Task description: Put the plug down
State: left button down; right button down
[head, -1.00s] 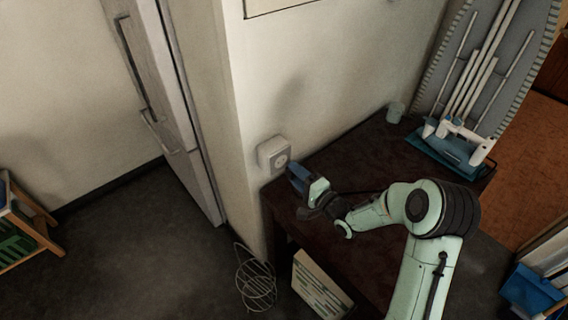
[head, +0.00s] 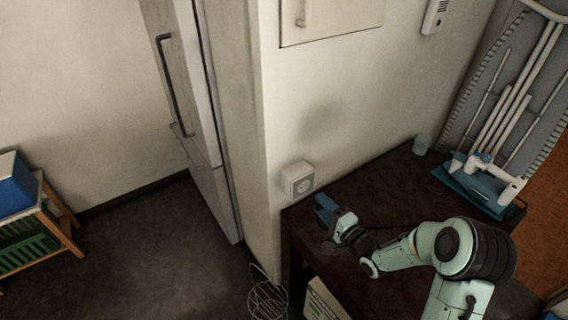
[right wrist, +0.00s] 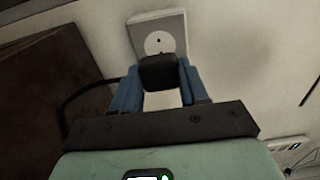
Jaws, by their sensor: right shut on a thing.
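My right gripper (head: 323,206) is low over the dark table's left end, just to the lower right of the white wall socket (head: 298,179). In the right wrist view its blue fingers (right wrist: 160,92) are shut on the black plug (right wrist: 160,71). A dark cord runs from the plug side down to the left. The socket (right wrist: 160,36) shows beyond the plug. The plug appears apart from it. In the head view the plug is too hidden by the gripper to make out. My left gripper is not in view.
The dark table (head: 390,190) has a clear top near the gripper. A small cup (head: 422,144) stands at its back. A wire rack (head: 268,300) is on the floor.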

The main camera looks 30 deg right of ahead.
jog(key=w+a+r+h+p, duration=0.15)
jog(key=a+p, duration=0.25)
jog(key=a, duration=0.5)
jog(key=w+a+r+p, duration=0.1)
jog(key=w+a+p, duration=0.3)
jog(key=a, duration=0.6)
jog(key=s+f+m, duration=0.1)
jog(key=s+f, duration=0.4)
jog(key=shift+a+p, duration=0.35)
jog(key=shift+p, duration=0.05)
jog(key=shift+s, duration=0.15)
